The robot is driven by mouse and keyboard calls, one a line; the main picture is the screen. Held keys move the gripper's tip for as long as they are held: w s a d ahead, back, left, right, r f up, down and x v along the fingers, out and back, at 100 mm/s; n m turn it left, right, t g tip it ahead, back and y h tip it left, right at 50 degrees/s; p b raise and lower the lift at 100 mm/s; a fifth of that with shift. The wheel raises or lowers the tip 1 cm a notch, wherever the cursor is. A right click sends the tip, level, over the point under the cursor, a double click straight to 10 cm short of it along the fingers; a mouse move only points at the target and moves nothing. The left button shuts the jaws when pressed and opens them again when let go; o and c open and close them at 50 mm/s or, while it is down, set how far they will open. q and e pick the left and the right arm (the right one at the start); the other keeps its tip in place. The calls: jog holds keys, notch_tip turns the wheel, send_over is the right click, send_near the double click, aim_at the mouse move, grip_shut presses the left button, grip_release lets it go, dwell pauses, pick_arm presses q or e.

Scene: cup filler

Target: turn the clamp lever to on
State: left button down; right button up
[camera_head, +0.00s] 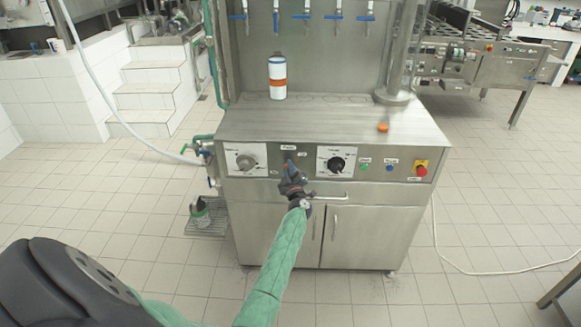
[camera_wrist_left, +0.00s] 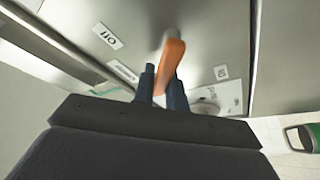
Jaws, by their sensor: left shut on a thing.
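The clamp lever is an orange handle (camera_wrist_left: 171,60) on the steel front panel of the filler. In the wrist view it stands out between my two dark fingers. An "off" label (camera_wrist_left: 107,36) is on the panel to its left, and a smaller label (camera_wrist_left: 221,72) is to its right. My left gripper (camera_wrist_left: 163,85) is shut on the lever. In the head view this gripper (camera_head: 289,172) is at the panel, between the two large dials, and hides much of the lever. My right gripper is not in view.
A grey dial (camera_head: 246,161) and a black dial (camera_head: 337,163) flank the lever. Green and blue buttons and a red emergency knob (camera_head: 421,168) are to the right. A bar handle (camera_head: 330,196) runs below. A white bottle (camera_head: 277,72) and an orange cap (camera_head: 383,127) are on the worktop.

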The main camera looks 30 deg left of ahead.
pick_arm(q)
jog(key=shift+s+a+f+n+g, duration=0.15)
jog(key=shift+n+g, duration=0.1)
jog(key=shift+n, duration=0.35)
jog(key=shift+f+n+g, duration=0.1)
jog(key=shift+n+g, duration=0.15)
jog(key=shift+n, duration=0.35)
jog(key=shift+s+a+f+n+g+p, duration=0.15)
jog(key=shift+n+g+p, duration=0.1)
jog(key=shift+n, duration=0.25)
jog(key=shift+w+d+f+n+g+p, duration=0.1)
jog(key=shift+n+g+p, duration=0.15)
jog(key=shift+n, duration=0.25)
jog(key=shift+s+a+f+n+g+h+p, duration=0.1)
jog(key=shift+f+n+g+h+p, duration=0.2)
jog(key=shift+n, duration=0.6)
jog(key=shift+a+f+n+g+h+p, duration=0.1)
jog(key=shift+f+n+g+p, duration=0.25)
jog(key=shift+n, duration=0.55)
jog(key=shift+s+a+f+n+g+h+p, duration=0.1)
jog(key=shift+f+n+g+h+p, duration=0.2)
jog(key=shift+n, duration=0.6)
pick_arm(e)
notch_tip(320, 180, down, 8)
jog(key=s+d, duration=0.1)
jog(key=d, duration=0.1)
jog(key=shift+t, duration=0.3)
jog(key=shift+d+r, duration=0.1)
